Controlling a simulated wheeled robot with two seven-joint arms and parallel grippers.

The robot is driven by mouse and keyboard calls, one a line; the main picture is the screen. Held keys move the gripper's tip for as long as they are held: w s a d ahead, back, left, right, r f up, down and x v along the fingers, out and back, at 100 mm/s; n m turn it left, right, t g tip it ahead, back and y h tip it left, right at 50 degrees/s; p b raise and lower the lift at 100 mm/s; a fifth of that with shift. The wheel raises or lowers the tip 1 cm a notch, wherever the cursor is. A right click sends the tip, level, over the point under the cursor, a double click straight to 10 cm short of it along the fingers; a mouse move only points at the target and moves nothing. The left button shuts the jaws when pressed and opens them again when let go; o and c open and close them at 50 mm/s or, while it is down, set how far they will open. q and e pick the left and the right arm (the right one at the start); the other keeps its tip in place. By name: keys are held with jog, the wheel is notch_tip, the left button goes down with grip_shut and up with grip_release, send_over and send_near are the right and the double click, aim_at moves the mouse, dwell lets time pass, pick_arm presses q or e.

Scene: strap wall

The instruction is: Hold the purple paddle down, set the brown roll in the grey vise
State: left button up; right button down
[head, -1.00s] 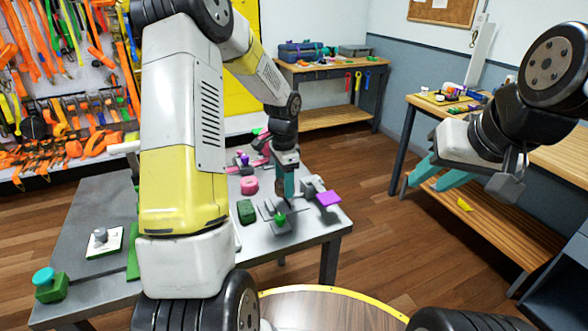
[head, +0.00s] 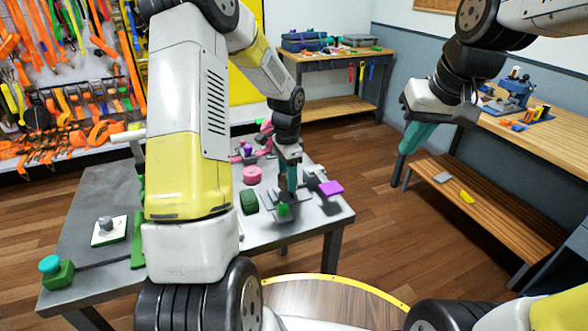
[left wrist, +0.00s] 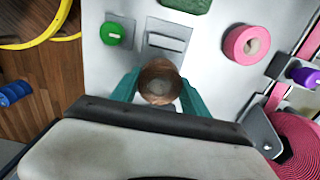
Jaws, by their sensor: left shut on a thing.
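My left gripper (head: 290,190) points down over the grey table and is shut on the brown roll (left wrist: 160,82), which shows between its teal fingers in the left wrist view. The purple paddle (head: 331,188) sticks out near the table's right edge, just right of the left gripper. The grey vise (head: 311,178) appears to be the grey part beside the paddle, partly hidden behind the left gripper. In the left wrist view the paddle is not visible. My right gripper (head: 408,146) is in the air right of the table, apart from the paddle; its teal fingers overlap, so its opening is unclear.
A green knob (left wrist: 113,34), a grey bracket (left wrist: 166,40), a pink roll (left wrist: 246,43) and a green block (head: 248,201) are near the left gripper. A teal-topped green block (head: 55,270) sits at the near left corner. A wooden bench (head: 490,205) stands at right.

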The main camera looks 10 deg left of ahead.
jog(key=w+a+f+n+g, duration=0.2)
jog(key=w+a+f, duration=0.35)
jog(key=w, duration=0.35)
jog(key=n+g+h, duration=0.2)
send_over(332, 187)
notch_tip(332, 187, down, 9)
jog(key=shift+f, duration=3.4)
jog(key=shift+s+f, duration=0.1)
jog(key=shift+f, duration=2.45)
pick_arm(q)
jog(key=shift+f, duration=0.1)
jog(key=shift+f, duration=1.75)
